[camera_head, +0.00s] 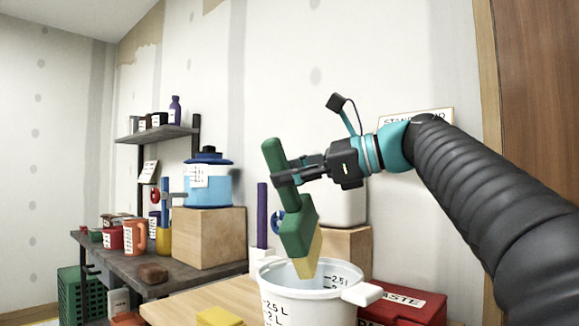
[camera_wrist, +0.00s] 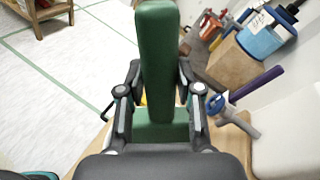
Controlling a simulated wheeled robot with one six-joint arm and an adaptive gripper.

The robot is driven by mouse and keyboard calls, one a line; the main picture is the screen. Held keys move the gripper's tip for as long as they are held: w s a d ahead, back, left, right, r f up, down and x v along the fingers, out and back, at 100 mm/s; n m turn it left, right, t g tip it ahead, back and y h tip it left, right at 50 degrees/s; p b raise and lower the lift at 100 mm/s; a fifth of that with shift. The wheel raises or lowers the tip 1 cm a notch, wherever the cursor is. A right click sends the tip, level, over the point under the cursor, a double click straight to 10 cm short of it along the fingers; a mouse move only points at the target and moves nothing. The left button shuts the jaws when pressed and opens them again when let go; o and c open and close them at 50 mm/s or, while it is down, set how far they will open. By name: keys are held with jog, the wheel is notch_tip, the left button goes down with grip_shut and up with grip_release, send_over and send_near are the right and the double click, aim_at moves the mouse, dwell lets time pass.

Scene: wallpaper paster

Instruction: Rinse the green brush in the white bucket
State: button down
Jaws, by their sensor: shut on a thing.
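The green brush (camera_head: 297,232) has a green handle, a green block and pale yellow bristles. My gripper (camera_head: 283,176) is shut on its handle and holds it tilted, bristles downward. In the head view the bristle tip overlaps the opening of the white bucket (camera_head: 300,306), at or just inside the rim; I cannot tell how deep. The bucket has volume marks and a side handle, and its lower part is cut off by the frame. In the wrist view the brush (camera_wrist: 157,60) stands between the fingers of my gripper (camera_wrist: 156,105). The bucket is not clear there.
A red box (camera_head: 405,305) stands right of the bucket. A yellow sponge-like block (camera_head: 219,317) lies on the wooden table to the left. Behind are a purple roller-like stick (camera_head: 262,214) and a blue canister (camera_head: 207,181) on a wooden block. Cups stand on a shelf at left.

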aim_at(289, 220)
jog(key=shift+f+b, duration=1.65)
jog(key=shift+f, duration=1.25)
jog(key=shift+f, duration=0.55)
jog(key=shift+f, duration=0.3)
jog(key=shift+d+r, duration=0.15)
jog(key=shift+d, duration=0.95)
dwell(2.8)
